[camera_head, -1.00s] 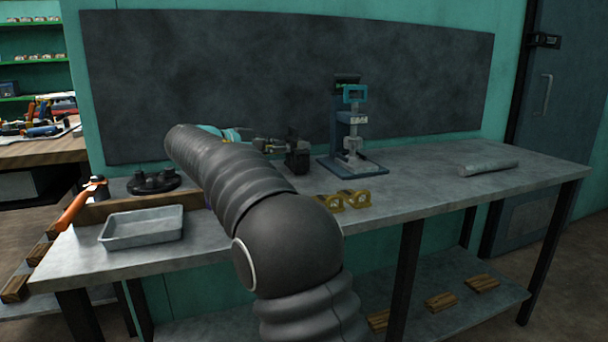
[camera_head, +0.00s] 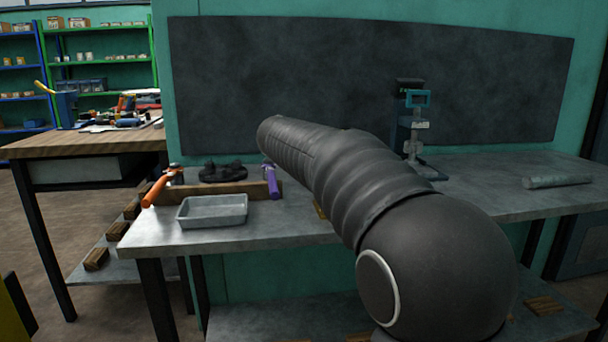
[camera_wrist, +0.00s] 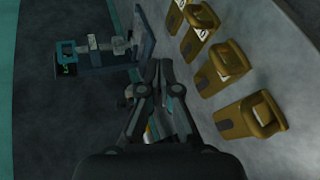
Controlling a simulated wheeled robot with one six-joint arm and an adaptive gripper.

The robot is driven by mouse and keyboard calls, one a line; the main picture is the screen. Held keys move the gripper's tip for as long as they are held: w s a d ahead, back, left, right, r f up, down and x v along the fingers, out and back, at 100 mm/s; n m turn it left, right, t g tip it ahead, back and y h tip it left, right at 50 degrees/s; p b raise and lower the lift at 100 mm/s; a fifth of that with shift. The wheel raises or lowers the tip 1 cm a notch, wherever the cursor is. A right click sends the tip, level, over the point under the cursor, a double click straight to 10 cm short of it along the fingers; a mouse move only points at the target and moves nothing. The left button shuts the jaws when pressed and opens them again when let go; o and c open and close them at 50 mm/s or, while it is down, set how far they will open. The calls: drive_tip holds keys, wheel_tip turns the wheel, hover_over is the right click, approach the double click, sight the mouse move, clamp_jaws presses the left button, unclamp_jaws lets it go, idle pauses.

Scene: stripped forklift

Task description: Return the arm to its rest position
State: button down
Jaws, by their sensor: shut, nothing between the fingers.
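My arm (camera_head: 335,160) stretches from the lower right up and left over the workbench in the head view. Its dark sleeve hides my gripper there. In the wrist view my gripper (camera_wrist: 159,70) is shut and empty, with its fingertips together. It hangs above the bench top, between a row of yellow blocks and a blue press stand. I cannot tell its exact height over the bench.
The press stand (camera_head: 414,125) is at the back of the bench (camera_head: 285,228). Several yellow blocks (camera_wrist: 222,66) are close to my gripper. A grey tray (camera_head: 212,210), orange-handled tool (camera_head: 155,190) and purple-handled tool (camera_head: 271,181) are at left. A grey roll (camera_head: 557,181) lies at right.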

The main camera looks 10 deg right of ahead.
drive_tip(key=s+a+f+m+y, duration=0.2)
drive_tip(key=s+f, duration=0.5)
drive_tip(key=s, duration=0.4)
drive_tip(key=s+a+f+m+y, duration=0.2)
drive_tip(key=s+f+y, duration=0.4)
drive_tip(key=s, duration=0.6)
drive_tip(key=s+a+f+m+y, duration=0.2)
drive_tip(key=s+a+f+y, duration=0.2)
drive_tip(key=s+f, duration=0.4)
drive_tip(key=s, duration=0.3)
drive_tip(key=shift+s+a+t, duration=0.3)
drive_tip(key=c, duration=1.9)
unclamp_jaws()
